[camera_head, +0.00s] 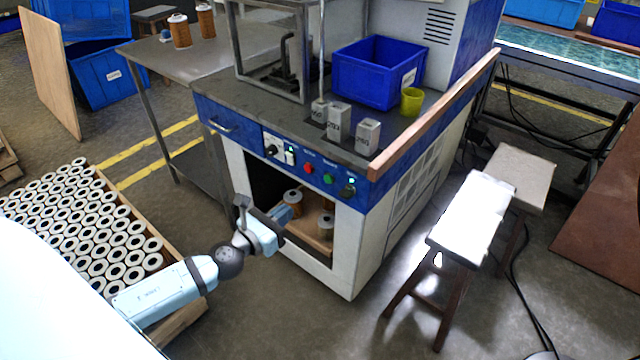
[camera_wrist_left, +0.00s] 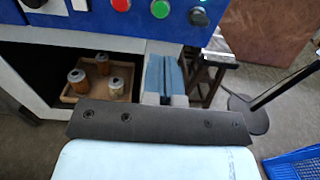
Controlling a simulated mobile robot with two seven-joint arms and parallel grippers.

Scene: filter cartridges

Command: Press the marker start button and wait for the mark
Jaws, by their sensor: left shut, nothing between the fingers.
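The marker machine has a blue control panel (camera_head: 270,140) with a red button (camera_head: 309,168), a green button (camera_head: 328,179) and a black knob (camera_head: 347,191). The panel labels are too small to read. In the left wrist view the red button (camera_wrist_left: 121,4) and green button (camera_wrist_left: 160,8) are at the top edge. My left gripper (camera_head: 291,207) is shut and empty, below the panel and in front of the machine's opening. Its closed fingers (camera_wrist_left: 165,78) show in the wrist view, below the green button and apart from it. My right gripper is not in view.
Filter cartridges (camera_wrist_left: 116,88) stand on a wooden tray (camera_wrist_left: 125,96) inside the opening. A crate of many cartridges (camera_head: 172,262) is at the left. A blue bin (camera_head: 350,80) and yellow cup (camera_head: 411,101) stand on the machine. Stools (camera_head: 470,215) stand at the right.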

